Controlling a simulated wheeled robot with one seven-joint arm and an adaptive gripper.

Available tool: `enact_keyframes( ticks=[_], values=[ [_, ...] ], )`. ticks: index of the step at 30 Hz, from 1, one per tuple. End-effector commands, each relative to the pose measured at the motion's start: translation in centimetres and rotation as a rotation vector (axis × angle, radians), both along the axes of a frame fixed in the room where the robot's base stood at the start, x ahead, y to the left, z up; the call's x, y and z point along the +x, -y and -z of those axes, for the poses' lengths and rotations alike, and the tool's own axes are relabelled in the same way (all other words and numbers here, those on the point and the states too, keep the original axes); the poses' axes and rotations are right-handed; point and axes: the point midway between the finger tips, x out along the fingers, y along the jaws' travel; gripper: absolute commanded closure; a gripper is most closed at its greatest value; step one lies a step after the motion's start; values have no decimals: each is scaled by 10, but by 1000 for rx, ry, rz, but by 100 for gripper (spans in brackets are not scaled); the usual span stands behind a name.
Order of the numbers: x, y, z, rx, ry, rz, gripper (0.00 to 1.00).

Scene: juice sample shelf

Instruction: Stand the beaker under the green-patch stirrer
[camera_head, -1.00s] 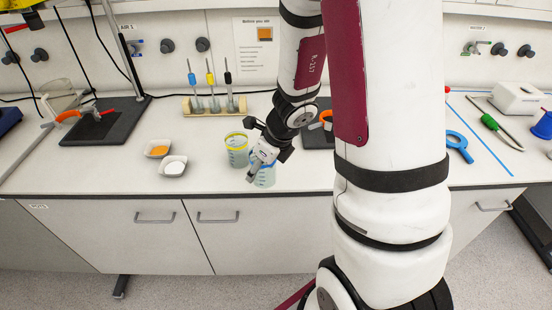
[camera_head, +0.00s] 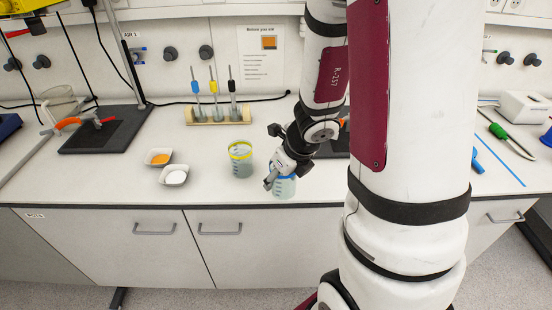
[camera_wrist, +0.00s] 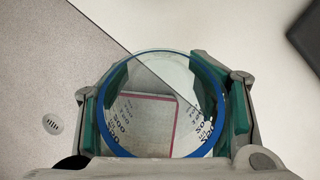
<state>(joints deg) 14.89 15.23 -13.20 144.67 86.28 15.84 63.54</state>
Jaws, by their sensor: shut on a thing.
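A clear beaker with a blue rim (camera_head: 284,188) is in my gripper (camera_head: 281,178) near the counter's front edge. In the wrist view the beaker's blue rim (camera_wrist: 160,52) sits between two green-padded fingers, shut on its sides. Graduation marks show on its wall. I cannot tell how far it is above the counter. A second beaker with a yellow rim (camera_head: 241,160) stands to the left, apart from it. No green patch or green-patch stirrer can be made out. A dark stand base (camera_head: 335,149) is partly hidden behind my arm.
Two small dishes, orange powder (camera_head: 158,157) and white powder (camera_head: 174,176), lie left. A wooden rack (camera_head: 220,117) holds blue, yellow and black-handled rods at the back. Another black stand base (camera_head: 88,138) is far left. Tools lie right, including a green-handled one (camera_head: 498,131).

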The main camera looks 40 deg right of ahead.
Motion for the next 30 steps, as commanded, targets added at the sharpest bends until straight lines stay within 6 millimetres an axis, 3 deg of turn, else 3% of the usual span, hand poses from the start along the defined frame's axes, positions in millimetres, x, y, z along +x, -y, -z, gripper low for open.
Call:
enact_keyframes(
  ticks=[21,30],
  values=[
    [103,69,11,-1,-1,-1,81],
    [111,75,24,1,-2,1,81]
  ],
)
